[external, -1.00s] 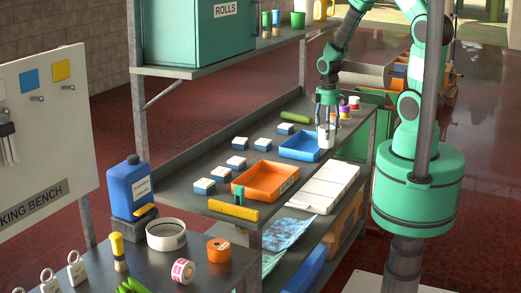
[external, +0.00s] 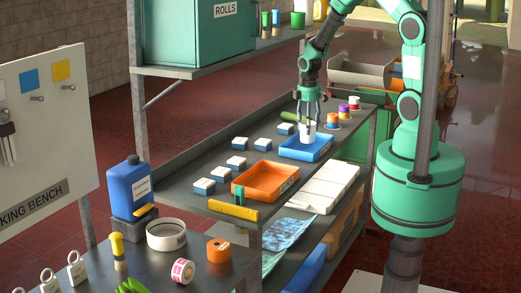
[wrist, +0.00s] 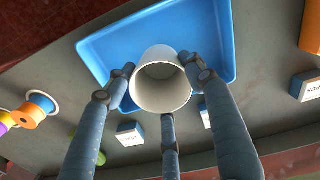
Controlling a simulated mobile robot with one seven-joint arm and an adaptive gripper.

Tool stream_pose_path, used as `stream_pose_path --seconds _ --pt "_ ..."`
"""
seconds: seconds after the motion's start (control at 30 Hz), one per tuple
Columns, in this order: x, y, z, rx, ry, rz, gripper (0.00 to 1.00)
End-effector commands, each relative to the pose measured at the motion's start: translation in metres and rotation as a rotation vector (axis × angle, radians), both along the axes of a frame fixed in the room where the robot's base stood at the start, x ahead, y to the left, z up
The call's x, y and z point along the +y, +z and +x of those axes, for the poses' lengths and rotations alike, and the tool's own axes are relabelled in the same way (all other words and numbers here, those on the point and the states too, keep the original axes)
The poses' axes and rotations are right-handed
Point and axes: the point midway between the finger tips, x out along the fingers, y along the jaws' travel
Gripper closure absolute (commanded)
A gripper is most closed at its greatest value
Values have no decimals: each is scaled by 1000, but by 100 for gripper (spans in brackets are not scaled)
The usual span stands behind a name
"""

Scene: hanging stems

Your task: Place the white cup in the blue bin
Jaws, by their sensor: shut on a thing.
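The white cup (external: 307,132) is held upright in my gripper (external: 309,118), whose fingers are closed around it. In the wrist view the cup (wrist: 162,82) shows its open mouth between the fingers of my gripper (wrist: 160,90). The blue bin (external: 313,153) is a shallow tray on the grey shelf. The cup is over the bin's far part in the external view. In the wrist view the blue bin (wrist: 105,52) lies behind the cup. I cannot tell whether the cup's base touches the bin floor.
An orange bin (external: 265,181) stands nearer on the same shelf, with several small blue-and-white boxes (external: 236,163) to its left. Coloured spools (external: 344,110) stand beyond the blue bin to the right. A green cylinder (external: 289,117) lies behind it.

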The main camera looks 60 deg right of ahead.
Motion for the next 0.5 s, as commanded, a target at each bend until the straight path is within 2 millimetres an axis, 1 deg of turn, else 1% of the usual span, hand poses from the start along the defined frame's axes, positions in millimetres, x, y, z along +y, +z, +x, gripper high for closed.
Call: stream_pose_path --seconds 0.17,0.5 --pt "0 -2 0 1 0 1 68" --pt "0 -33 -1 1 0 1 69"
